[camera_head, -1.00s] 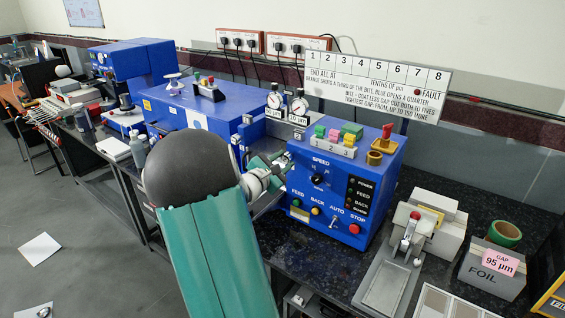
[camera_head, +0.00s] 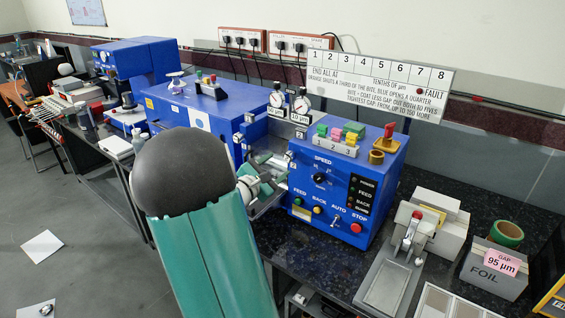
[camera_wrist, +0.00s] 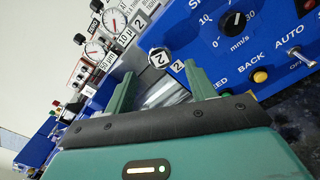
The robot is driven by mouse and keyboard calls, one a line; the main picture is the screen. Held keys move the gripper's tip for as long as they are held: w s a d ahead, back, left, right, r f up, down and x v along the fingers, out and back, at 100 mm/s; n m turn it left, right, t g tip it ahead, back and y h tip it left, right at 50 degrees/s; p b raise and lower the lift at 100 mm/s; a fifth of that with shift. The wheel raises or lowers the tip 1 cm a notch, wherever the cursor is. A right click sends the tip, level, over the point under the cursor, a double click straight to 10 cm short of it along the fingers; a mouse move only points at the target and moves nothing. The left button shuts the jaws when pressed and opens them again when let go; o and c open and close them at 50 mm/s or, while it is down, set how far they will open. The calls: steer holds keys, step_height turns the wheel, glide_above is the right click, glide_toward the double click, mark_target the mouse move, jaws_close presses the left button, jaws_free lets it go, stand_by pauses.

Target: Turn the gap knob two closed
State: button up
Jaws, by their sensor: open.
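The knob appears beyond the fingertips, and nothing is held. In the head view my gripper (camera_head: 270,168) is at the left side of the blue control box (camera_head: 333,190).
Two round dial gauges (camera_head: 277,99) (camera_head: 301,104) stand above the rollers. The control box front carries a speed dial (camera_head: 320,178) and several buttons. A sign board (camera_head: 380,85) stands behind. A grey press (camera_head: 402,255) and a foil box (camera_head: 492,270) sit to the right.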

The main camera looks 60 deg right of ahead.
steer(key=w+a, duration=0.1)
steer(key=a, duration=0.7)
steer(key=shift+w+a, duration=0.2)
steer(key=shift+a, duration=0.2)
steer(key=s+a+r+m+t+y, duration=0.1)
steer(key=a+m+t+y, duration=0.3)
steer(key=a, duration=1.7)
steer(key=s+a+r+m+t+y, duration=0.2)
steer(key=a+m+t+y, duration=0.2)
steer(key=a+y, duration=0.9)
steer(key=a+m, duration=0.1)
steer(key=a, duration=0.8)
steer(key=shift+r+m+y, duration=0.3)
steer(key=shift+r+y, duration=0.1)
steer(key=shift+s, duration=0.1)
steer(key=c, duration=0.4)
steer(key=shift+d, duration=0.1)
steer(key=shift+c, duration=0.2)
steer(key=shift+d, duration=0.1)
